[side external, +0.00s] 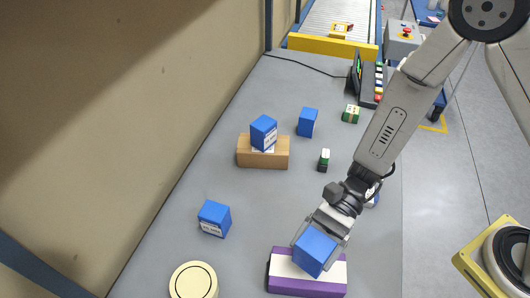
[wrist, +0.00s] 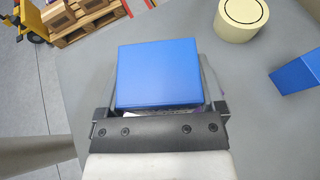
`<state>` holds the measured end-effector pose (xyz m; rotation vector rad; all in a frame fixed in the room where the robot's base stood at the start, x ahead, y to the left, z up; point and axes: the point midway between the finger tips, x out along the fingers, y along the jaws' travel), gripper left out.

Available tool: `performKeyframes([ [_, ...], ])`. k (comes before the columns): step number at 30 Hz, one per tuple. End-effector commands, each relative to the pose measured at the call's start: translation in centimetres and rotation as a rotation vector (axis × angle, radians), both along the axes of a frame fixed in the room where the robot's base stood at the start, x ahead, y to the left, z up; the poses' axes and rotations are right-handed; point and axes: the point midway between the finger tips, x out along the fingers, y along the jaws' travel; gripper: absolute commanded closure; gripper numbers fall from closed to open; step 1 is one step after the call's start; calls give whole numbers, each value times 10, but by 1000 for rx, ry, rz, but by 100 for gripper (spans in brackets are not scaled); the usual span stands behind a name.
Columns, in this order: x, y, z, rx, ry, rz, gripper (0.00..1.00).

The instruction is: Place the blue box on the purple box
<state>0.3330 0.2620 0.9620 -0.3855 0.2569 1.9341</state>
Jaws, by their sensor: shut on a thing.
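A blue box (side external: 314,251) is held in my gripper (side external: 321,240), with a jaw on each side of it. In the wrist view the blue box (wrist: 158,75) fills the space between the jaws of my gripper (wrist: 160,105). The purple box (side external: 306,287), with a white top, lies at the near edge of the table in the side view. The held blue box shows over the purple box's top; I cannot tell whether they touch. In the wrist view the purple box is almost wholly hidden behind the held box.
Another blue box (side external: 214,218) stands to the left. A brown box (side external: 263,152) carries a blue box (side external: 264,132), with one more blue box (side external: 308,121) beside it. A round cream container (side external: 193,281) stands left of the purple box. Small green-and-white blocks (side external: 324,160) lie farther back.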

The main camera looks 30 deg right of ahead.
Motion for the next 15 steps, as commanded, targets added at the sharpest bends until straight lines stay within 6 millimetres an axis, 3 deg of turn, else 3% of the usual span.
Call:
performKeyframes([
  [15,0,0,-17,-1,3,-1,80],
])
